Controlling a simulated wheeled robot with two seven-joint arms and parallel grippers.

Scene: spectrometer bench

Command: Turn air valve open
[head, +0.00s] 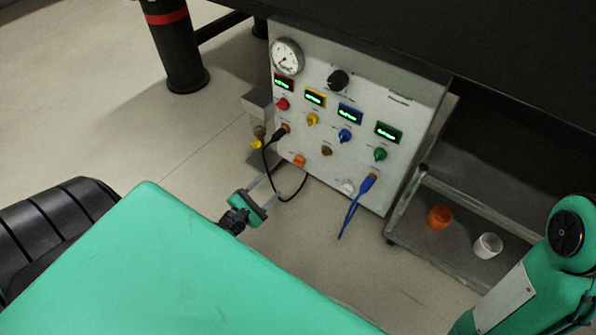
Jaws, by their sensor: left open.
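A pale control panel (335,95) stands upright in the middle of the head view. It carries a red knob (282,104), a yellow knob (312,119), a blue knob (345,135) and a green knob (379,154), each below a lit display. A larger black knob (338,80) sits above them. The labels are too small to read, so I cannot tell which is the air valve. My left gripper (265,189) is open and empty, below the panel's lower left, apart from the knobs. My right gripper is out of view.
A round gauge (286,57) is at the panel's upper left. A black cable (268,163) loops close to my left gripper, and a blue cable (352,211) hangs lower right. A tray (430,249) holds an orange cup (439,217) and a white cup (488,245).

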